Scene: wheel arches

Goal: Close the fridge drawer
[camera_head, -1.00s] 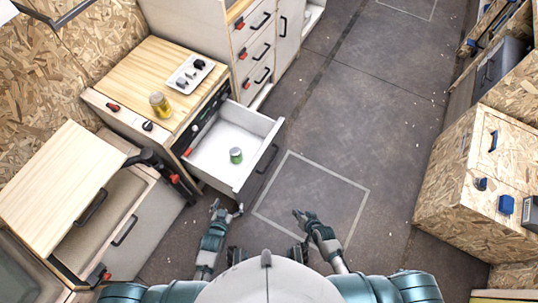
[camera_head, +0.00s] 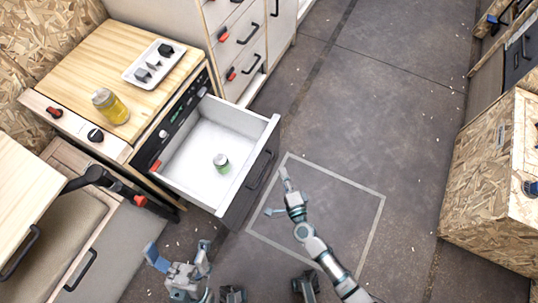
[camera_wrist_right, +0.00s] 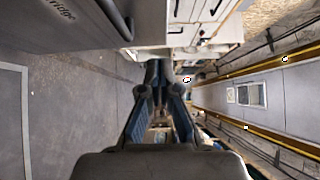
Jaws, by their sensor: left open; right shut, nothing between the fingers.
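The fridge drawer (camera_head: 248,125) stands pulled out from the wooden-topped unit. It has a white inside, a dark front and a handle (camera_head: 262,170). A small green can (camera_head: 221,162) stands inside it. My right gripper (camera_head: 285,178) is shut and empty, just right of the drawer front, with a small gap visible in the head view. In the right wrist view, the dark drawer front (camera_wrist_right: 60,25) with lettering fills the upper left, beside the closed fingers (camera_wrist_right: 158,85). My left gripper (camera_head: 178,255) is open and empty, below the drawer and apart from it.
A yellow jar (camera_head: 110,106) and a white tray with knobs (camera_head: 154,63) stand on the unit's top. White cabinets (camera_head: 235,35) are behind it. A wooden lid and bin are at left. A chipboard cabinet (camera_head: 490,190) stands at right. The floor between is clear.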

